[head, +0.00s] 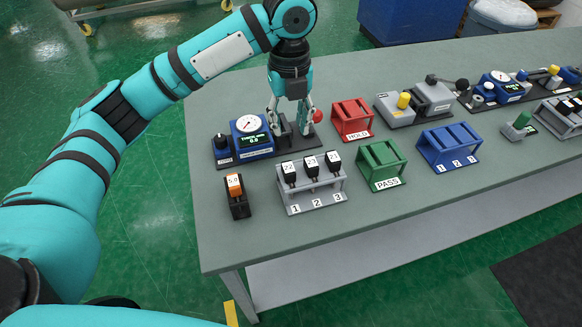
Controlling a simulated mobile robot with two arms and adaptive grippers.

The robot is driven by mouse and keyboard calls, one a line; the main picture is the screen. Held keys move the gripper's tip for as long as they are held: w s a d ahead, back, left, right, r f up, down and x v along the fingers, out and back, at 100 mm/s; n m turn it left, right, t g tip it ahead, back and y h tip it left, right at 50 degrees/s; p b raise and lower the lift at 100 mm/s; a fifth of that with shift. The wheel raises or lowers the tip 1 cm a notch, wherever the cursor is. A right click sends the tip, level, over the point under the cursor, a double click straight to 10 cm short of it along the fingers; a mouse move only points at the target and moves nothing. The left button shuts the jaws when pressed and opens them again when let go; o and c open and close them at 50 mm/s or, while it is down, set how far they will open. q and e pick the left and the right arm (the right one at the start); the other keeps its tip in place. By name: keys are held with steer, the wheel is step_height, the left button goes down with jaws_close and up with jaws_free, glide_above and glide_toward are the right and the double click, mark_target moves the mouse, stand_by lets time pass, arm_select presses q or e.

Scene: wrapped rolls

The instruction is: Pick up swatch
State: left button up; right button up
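No piece that I can recognise as a swatch shows in the head view. My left gripper (290,124) points down over the black base of a blue gauge unit (252,137) on the table's left part. Its two fingers are spread apart, one on each side of a small dark fixture. I cannot tell whether they touch it. A red ball knob (318,116) is just right of the fingers. A grey rack (312,190) marked 1, 2, 3 holds three black pieces, and a black holder (239,207) with an orange-topped piece stands left of it. My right gripper is not in view.
On the grey-green table (420,204) stand a red HOLD rack (352,120), a green PASS rack (382,164) and a blue numbered rack (448,147). A grey device with a yellow knob (403,101) and a second gauge unit (500,88) are farther back. The table's front strip is clear.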

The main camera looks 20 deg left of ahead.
arm_select(q)
glide_above(288, 167)
step_height(288, 167, down, 6)
steer(key=shift+d+r+p, duration=0.15)
steer(key=shift+r+p, duration=0.05)
steer(key=shift+p, duration=0.25)
step_height(288, 167, down, 3)
steer(key=shift+w+r, duration=0.15)
steer(key=shift+r, duration=0.05)
steer(key=shift+f+p, duration=0.3)
steer(key=shift+f, duration=0.5)
steer(key=f, duration=0.2)
steer(key=f+p, duration=0.1)
steer(key=shift+s+f, duration=0.2)
steer(key=shift+f, duration=0.5)
steer(key=c, duration=0.7)
jaws_close()
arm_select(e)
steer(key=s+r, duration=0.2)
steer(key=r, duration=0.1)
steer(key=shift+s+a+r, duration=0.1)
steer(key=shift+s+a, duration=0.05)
